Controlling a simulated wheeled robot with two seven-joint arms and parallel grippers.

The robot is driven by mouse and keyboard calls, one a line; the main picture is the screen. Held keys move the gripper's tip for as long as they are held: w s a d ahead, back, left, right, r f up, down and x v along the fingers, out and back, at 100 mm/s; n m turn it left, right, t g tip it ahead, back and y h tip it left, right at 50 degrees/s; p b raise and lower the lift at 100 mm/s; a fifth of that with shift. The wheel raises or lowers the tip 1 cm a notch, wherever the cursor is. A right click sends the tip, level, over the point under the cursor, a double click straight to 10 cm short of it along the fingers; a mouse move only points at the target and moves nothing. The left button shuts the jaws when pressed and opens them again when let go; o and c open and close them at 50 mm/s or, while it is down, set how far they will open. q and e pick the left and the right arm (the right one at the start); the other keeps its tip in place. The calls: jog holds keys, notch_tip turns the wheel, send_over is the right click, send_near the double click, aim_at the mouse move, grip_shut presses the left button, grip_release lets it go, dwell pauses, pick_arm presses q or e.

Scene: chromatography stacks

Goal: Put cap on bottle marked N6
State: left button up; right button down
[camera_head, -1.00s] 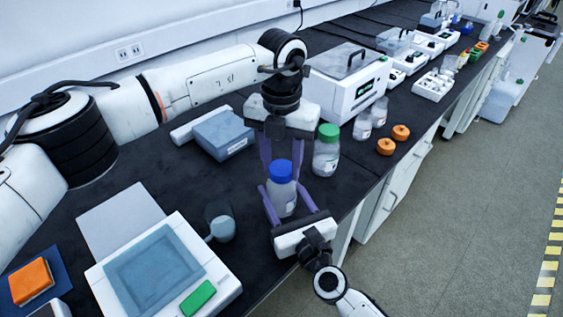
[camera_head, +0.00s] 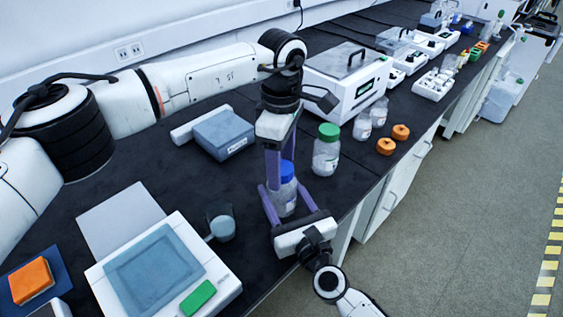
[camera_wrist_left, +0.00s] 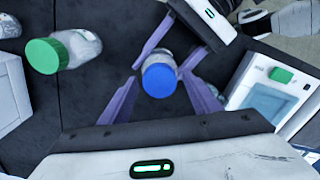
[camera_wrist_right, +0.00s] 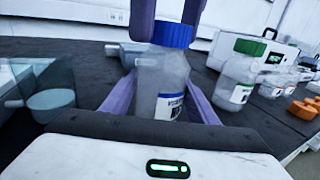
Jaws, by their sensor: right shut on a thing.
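A clear bottle (camera_head: 284,200) with a blue cap (camera_head: 286,172) on its mouth stands upright near the bench's front edge. Its label (camera_wrist_right: 170,106) is too small to read. My right gripper (camera_head: 281,188) is shut on the bottle's body from the front. My left gripper (camera_head: 279,170) points down from above. Its purple fingers stand spread on either side of the blue cap, with small gaps in the left wrist view (camera_wrist_left: 159,80). In the right wrist view the cap (camera_wrist_right: 173,34) sits level on the bottle, partly behind the left fingers.
A green-capped bottle (camera_head: 326,152) stands close on the right, with smaller bottles (camera_head: 362,126) and orange caps (camera_head: 386,146) beyond. A beaker (camera_head: 221,222) and a white device (camera_head: 165,270) are to the left. A blue-grey box (camera_head: 222,134) lies behind.

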pick_arm(q)
jog(key=shift+r, duration=0.1)
notch_tip(320, 180, up, 12)
dwell(0.6)
pick_arm(e)
jog(key=c, duration=0.6)
grip_release()
jog(key=shift+c, duration=0.2)
jog(key=v, duration=1)
jog(key=shift+s+b, duration=0.15)
jog(key=shift+b, duration=0.2)
pick_arm(q)
jog(key=shift+f, duration=0.5)
